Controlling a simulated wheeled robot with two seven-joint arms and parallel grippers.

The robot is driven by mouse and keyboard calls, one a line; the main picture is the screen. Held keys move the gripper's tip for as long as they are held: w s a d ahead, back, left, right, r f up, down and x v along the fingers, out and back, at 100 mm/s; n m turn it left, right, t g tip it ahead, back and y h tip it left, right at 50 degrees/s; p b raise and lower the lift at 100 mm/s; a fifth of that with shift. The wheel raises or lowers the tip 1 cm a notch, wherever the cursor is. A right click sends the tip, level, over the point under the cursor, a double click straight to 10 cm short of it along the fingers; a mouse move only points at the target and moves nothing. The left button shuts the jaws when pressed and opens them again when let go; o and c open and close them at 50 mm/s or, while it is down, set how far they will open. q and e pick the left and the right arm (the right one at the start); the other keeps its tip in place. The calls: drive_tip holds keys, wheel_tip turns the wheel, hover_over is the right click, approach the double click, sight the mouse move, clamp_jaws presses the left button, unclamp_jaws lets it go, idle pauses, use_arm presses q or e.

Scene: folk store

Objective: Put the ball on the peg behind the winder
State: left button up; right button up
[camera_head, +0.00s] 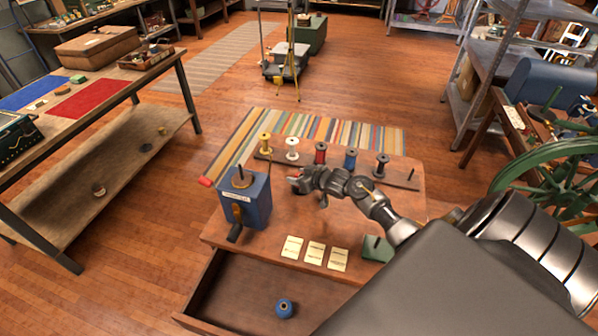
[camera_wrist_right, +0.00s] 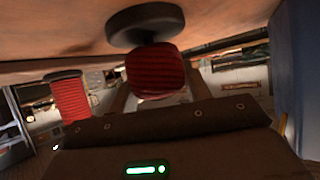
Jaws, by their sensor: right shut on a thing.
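My right gripper (camera_head: 295,182) reaches over the table just right of the winder (camera_head: 247,199), a blue box with a metal top pin. It is shut on a red ball (camera_wrist_right: 155,72), mostly hidden in the head view. In the wrist view, a dark round disc (camera_wrist_right: 145,24) is against the tabletop, directly by the ball. Whether they touch is unclear. The winder's blue side (camera_wrist_right: 302,60) shows at the right of the wrist view. My left gripper is not in view.
A rack behind holds yellow (camera_head: 265,143), white (camera_head: 292,149), red (camera_head: 320,153), blue (camera_head: 350,159) and black (camera_head: 382,166) spools. Three cards (camera_head: 315,254) and a green block (camera_head: 377,248) lie in front. The open drawer (camera_head: 225,308) contains a blue round thing (camera_head: 285,308).

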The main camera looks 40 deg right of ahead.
drive_tip(key=shift+f, duration=0.3)
drive_tip(key=o, duration=1)
drive_tip(key=shift+s, duration=0.1)
drive_tip(key=v, duration=1)
drive_tip(key=shift+s+r+b, duration=0.25)
drive_tip(key=shift+s+b, duration=0.05)
drive_tip(key=shift+b, duration=0.05)
